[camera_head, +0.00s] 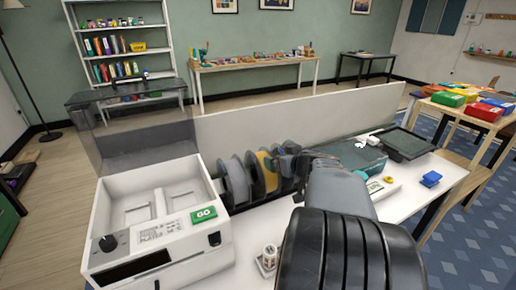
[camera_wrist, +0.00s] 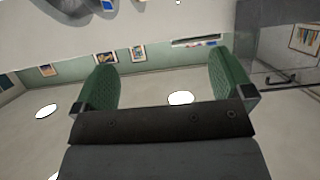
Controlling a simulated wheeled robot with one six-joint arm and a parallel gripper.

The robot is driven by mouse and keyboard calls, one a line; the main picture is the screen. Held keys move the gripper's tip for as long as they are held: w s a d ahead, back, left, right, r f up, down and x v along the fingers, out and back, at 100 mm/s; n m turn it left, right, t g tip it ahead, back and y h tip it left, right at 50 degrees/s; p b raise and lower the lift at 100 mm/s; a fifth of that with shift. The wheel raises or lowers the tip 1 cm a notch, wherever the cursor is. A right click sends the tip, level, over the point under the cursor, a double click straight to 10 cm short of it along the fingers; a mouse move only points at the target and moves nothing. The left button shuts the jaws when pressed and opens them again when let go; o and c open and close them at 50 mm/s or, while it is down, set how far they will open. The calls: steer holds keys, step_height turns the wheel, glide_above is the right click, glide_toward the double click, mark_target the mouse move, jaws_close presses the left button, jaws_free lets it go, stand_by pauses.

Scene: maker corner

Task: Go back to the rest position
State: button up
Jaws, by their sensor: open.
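My gripper (camera_wrist: 164,92) shows in the wrist view with its two green fingers spread wide apart. Nothing is between the fingers; behind them are the green wall with pictures and a pale surface with bright round lights. In the head view my dark arm reaches over the white bench (camera_head: 455,170) from the lower right. My gripper's fingers cannot be made out clearly there.
A white machine (camera_head: 130,245) with a green GO button stands at the left, beside a row of spools (camera_head: 240,180). A dark tray (camera_head: 405,145), a blue piece (camera_head: 431,179) and a yellow piece (camera_head: 388,179) lie on the bench's right. A low partition (camera_head: 290,115) runs behind.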

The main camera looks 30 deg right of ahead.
steer(key=s+a+g+y+p, duration=0.1)
steer(key=a+g+p, duration=0.1)
steer(key=a, duration=0.5)
steer(key=s+a+n+g+y+p, duration=0.1)
steer(key=s+a+g+y+p, duration=0.1)
steer(key=a, duration=0.6)
steer(key=s+a+n+g+y+p, duration=0.1)
steer(key=a+g+y+p, duration=0.1)
steer(key=a, duration=0.5)
steer(key=shift+s+a+r+g+p, duration=0.1)
steer(key=shift+s+a+g+p, duration=0.25)
steer(key=shift+g, duration=0.25)
steer(key=s+a+g+h+p, duration=0.2)
steer(key=s+h, duration=0.1)
steer(key=s, duration=0.3)
steer(key=shift+a+r, duration=0.15)
steer(key=shift+r, duration=0.05)
steer(key=shift+c, duration=0.5)
